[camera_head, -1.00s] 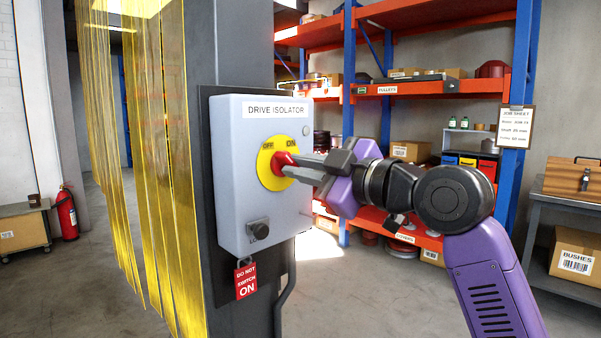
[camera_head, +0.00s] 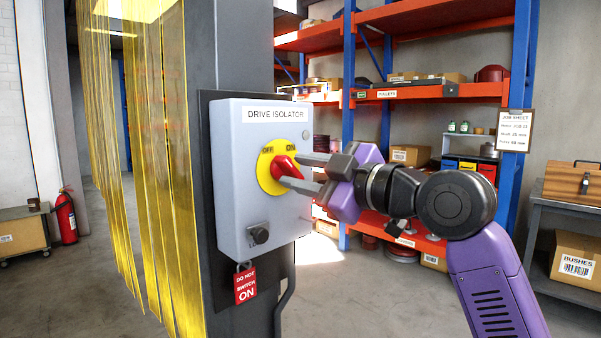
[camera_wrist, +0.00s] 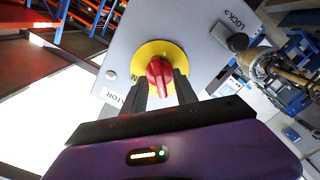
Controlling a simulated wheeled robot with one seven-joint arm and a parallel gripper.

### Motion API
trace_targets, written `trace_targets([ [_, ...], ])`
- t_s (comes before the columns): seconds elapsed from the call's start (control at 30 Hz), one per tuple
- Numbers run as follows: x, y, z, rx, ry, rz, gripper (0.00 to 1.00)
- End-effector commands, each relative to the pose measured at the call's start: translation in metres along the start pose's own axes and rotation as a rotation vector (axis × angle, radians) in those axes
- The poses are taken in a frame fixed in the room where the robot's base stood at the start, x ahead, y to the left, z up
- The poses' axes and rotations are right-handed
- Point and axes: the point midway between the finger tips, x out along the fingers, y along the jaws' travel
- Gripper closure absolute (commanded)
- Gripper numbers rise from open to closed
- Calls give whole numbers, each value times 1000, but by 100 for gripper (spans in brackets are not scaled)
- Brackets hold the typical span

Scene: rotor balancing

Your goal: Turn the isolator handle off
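The grey drive isolator box (camera_head: 235,180) is fixed to a dark column in the head view. Its red handle (camera_head: 284,167) sits on a round yellow plate (camera_head: 266,181) marked OFF at upper left and ON at upper right. Which mark the handle points to is not clear. My gripper (camera_head: 291,170) is at the handle, coming from the right, fingers spread above and below it. In the wrist view the red handle (camera_wrist: 158,74) stands between the two open fingers (camera_wrist: 160,84), with narrow gaps at its sides. The wrist view shows part of the ON mark.
A red "Do not switch on" tag (camera_head: 245,284) hangs beneath the box, below a small dark knob (camera_head: 259,234). Yellow strip curtains (camera_head: 160,150) hang to the left. Orange and blue shelving (camera_head: 430,93) stands behind my arm. The floor around the column looks clear.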

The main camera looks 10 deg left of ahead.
Motion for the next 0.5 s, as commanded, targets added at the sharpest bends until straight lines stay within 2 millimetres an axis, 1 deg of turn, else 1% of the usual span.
trace_targets([
  [0.17,-24,0,1,0,-1,2,65],
  [0.3,-48,0,1,-1,-2,3,65],
  [0.4,-62,0,1,1,-1,2,65],
  [0.5,-70,0,1,1,-2,1,65],
])
